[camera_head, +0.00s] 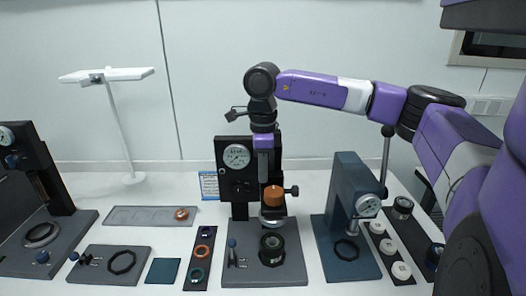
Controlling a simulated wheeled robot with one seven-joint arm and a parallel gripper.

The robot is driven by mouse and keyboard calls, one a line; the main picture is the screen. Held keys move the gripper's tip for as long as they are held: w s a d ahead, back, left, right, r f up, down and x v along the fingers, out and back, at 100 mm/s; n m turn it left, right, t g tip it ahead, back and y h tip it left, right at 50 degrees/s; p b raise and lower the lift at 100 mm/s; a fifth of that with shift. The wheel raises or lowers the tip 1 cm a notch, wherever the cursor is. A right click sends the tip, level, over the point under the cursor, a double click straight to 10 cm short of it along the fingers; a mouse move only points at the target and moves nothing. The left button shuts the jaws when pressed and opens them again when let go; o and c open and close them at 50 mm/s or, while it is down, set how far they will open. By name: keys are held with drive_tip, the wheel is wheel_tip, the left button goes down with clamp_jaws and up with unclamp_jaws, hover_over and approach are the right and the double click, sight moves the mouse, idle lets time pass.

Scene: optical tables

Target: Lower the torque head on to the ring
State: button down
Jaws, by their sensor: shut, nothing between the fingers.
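The central dark station (265,277) has an upright column with a round white dial (236,156). A head with an orange cylinder (273,196) and a pale round lower part (271,219) hangs on this column; it looks like the torque head. Below it, apart, a black ring (271,248) sits on the station's base. My gripper (264,181) points down, shut and empty, just above or in front of the orange cylinder. I cannot tell whether it touches the cylinder. Part of the column is hidden behind my gripper.
A blue-grey press (350,185) with a dial stands at right, a strip of white discs (389,247) beside it. A side knob (291,190) juts from the central column. At left are a ring strip (200,258), a flat plate (110,265) and another dial station (40,180).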

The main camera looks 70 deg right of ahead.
drive_tip(key=shift+f+p, duration=0.4)
drive_tip(key=shift+f, duration=1.25)
drive_tip(key=shift+f, duration=0.1)
wheel_tip(320, 180, down, 11)
drive_tip(key=b, duration=1)
drive_tip(key=shift+r+b, duration=0.2)
drive_tip(key=shift+b, duration=0.1)
drive_tip(key=shift+s+a, duration=0.1)
